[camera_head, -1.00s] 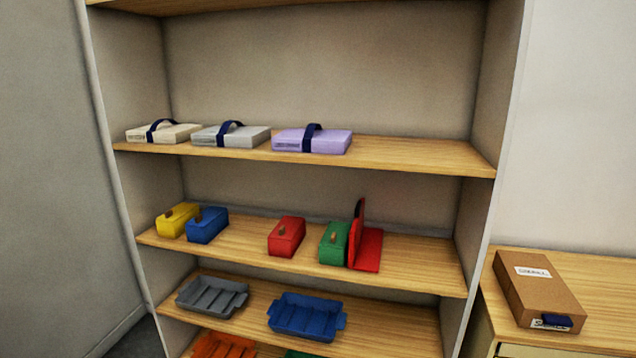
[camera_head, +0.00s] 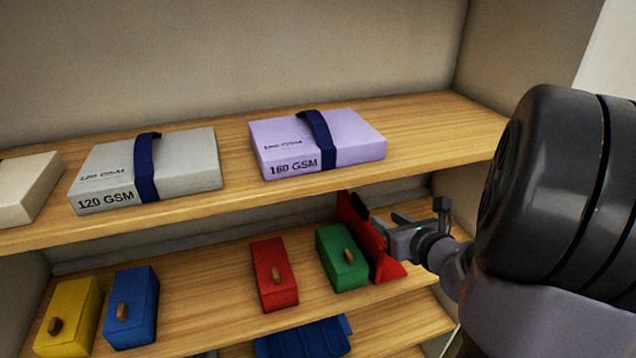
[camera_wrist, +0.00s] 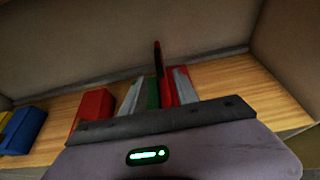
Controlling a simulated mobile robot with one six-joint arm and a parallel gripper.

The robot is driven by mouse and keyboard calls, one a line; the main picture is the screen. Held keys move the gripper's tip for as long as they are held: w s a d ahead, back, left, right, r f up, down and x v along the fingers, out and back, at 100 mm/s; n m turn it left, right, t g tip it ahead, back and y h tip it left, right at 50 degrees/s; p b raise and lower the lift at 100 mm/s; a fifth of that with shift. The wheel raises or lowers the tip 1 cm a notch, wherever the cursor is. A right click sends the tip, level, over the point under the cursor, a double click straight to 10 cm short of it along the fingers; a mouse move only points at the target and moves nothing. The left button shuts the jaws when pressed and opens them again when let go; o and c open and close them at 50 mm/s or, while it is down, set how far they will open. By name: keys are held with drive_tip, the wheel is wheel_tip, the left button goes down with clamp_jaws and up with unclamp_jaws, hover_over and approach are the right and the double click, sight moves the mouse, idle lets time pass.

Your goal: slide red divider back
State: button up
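The red divider (camera_head: 352,218) stands upright on the middle shelf, right of the green box (camera_head: 341,258), with its flat red foot reaching right on the board. In the wrist view the divider (camera_wrist: 167,92) is seen nearly edge-on, its upper part dark. My gripper (camera_head: 385,222) is at the divider from the right front in the head view. In the wrist view its two fingers are spread apart (camera_wrist: 159,80), with the divider and part of the green box (camera_wrist: 153,94) showing between them. Contact with the divider cannot be told.
A red box (camera_head: 274,274), a blue box (camera_head: 131,307) and a yellow box (camera_head: 69,317) stand left on the same shelf. The upper shelf (camera_head: 425,140) with strapped paper packs hangs close above. The right side wall (camera_wrist: 287,50) bounds the bay.

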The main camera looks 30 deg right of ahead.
sight(364, 207)
drive_tip(key=b+x, duration=0.1)
drive_tip(key=x, duration=0.6)
drive_tip(key=b+x, duration=0.2)
drive_tip(key=x, duration=0.5)
drive_tip(key=shift+w+a+r, duration=0.1)
drive_tip(key=shift+w+a, duration=0.1)
drive_tip(key=shift+w, duration=0.1)
clamp_jaws()
idle(0.5)
